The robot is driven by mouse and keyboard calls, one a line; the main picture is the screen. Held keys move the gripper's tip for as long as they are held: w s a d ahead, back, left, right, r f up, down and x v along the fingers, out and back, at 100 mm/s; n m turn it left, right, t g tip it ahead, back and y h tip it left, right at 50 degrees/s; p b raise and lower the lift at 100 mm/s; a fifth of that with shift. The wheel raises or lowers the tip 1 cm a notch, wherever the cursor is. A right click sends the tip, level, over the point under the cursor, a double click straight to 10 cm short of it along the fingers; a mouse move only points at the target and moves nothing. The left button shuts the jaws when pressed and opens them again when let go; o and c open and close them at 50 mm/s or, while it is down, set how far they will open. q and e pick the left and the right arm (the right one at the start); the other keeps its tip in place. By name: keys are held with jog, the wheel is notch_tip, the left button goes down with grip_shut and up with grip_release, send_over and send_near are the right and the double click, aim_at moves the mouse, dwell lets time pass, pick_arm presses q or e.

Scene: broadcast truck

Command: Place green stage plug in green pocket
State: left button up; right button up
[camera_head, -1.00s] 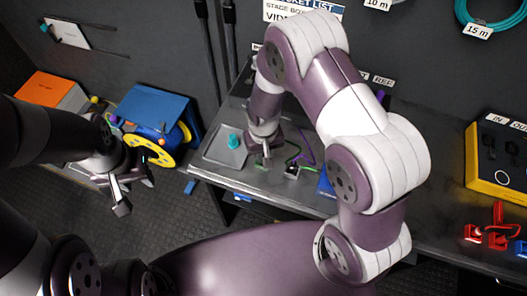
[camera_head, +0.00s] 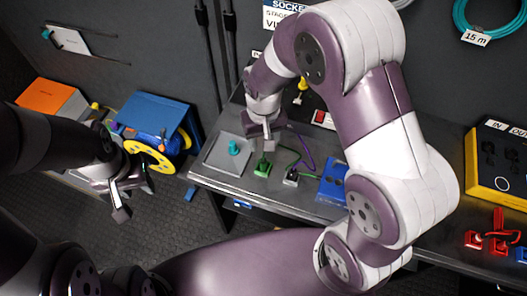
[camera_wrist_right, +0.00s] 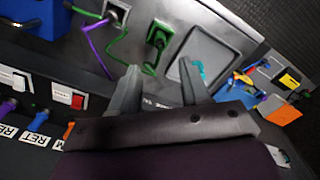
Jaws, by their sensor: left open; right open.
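The green stage plug (camera_head: 262,167) sits on the grey bench, with a thin green cable running right. In the right wrist view the plug (camera_wrist_right: 158,38) lies beyond my fingertips, with the cable curling beside it. My right gripper (camera_head: 268,142) is just above and behind the plug, apart from it. In its wrist view the two fingers (camera_wrist_right: 157,78) are spread and empty. My left gripper (camera_head: 134,201) is open and empty over the floor at the left. I cannot make out a green pocket in either view.
A grey tray (camera_head: 212,158) with a teal piece stands left of the plug. A grey connector (camera_head: 291,178) with a purple cable and a blue box (camera_head: 332,183) stand right of it. A yellow-edged panel (camera_head: 482,165) and red plugs (camera_head: 498,238) are farther right.

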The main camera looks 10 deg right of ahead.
jog(key=s+d+r+t, duration=0.1)
jog(key=s+d+r, duration=0.4)
jog(key=s+d, duration=0.2)
jog(key=shift+s+d+r, duration=0.15)
jog(key=shift+s+r, duration=0.25)
jog(key=shift+s, duration=0.3)
